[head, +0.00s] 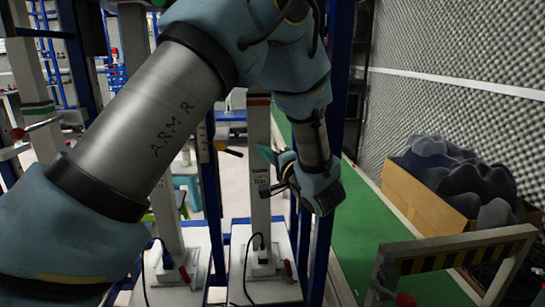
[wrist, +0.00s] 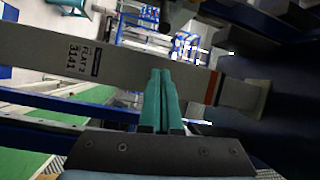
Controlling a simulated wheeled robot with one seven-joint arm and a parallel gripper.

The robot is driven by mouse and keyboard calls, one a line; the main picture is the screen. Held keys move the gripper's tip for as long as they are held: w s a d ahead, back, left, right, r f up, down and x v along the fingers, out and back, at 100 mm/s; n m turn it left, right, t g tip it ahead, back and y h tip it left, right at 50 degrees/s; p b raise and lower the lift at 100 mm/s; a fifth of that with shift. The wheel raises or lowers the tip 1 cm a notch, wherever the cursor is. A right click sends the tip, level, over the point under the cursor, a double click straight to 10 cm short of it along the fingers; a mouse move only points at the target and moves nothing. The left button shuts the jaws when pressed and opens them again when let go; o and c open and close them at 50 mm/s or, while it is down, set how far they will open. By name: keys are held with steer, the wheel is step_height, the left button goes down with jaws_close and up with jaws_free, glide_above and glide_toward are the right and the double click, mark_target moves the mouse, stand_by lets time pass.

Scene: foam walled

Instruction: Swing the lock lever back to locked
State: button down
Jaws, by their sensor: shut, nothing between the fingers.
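My gripper (head: 268,160) is in front of a pale upright post (head: 259,115) in the head view, with my arm reaching across from the left. In the wrist view its two teal fingers (wrist: 161,100) are pressed together with nothing between them. They overlap the labelled grey post (wrist: 120,67); I cannot tell whether they touch it. Several red-tipped levers show in the head view: one at the far left (head: 18,133), one at the right post's base (head: 288,268), one at the bottom right (head: 405,299). I cannot tell which is the lock lever.
Blue uprights (head: 325,240) stand close to the right of my gripper. A cardboard box (head: 420,205) of dark foam lies by the foam wall (head: 450,50). A striped barrier (head: 455,258) stands at front right. The green floor strip (head: 353,225) looks mostly clear.

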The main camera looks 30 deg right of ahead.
mark_target(232, 152)
steer(key=w, duration=0.3)
steer(key=shift+w+a+r, duration=0.1)
steer(key=shift+w+r, duration=0.05)
steer(key=shift+s+a+f+p, duration=0.15)
steer(key=shift+s+a, duration=0.1)
steer(key=shift+a, duration=0.35)
steer(key=shift+s+a+f+p, duration=0.15)
steer(key=shift+s+a, duration=0.15)
steer(key=shift+a, duration=0.3)
steer(key=shift+s+a+f+p, duration=0.15)
steer(key=shift+s+a, duration=0.1)
steer(key=shift+a, duration=0.35)
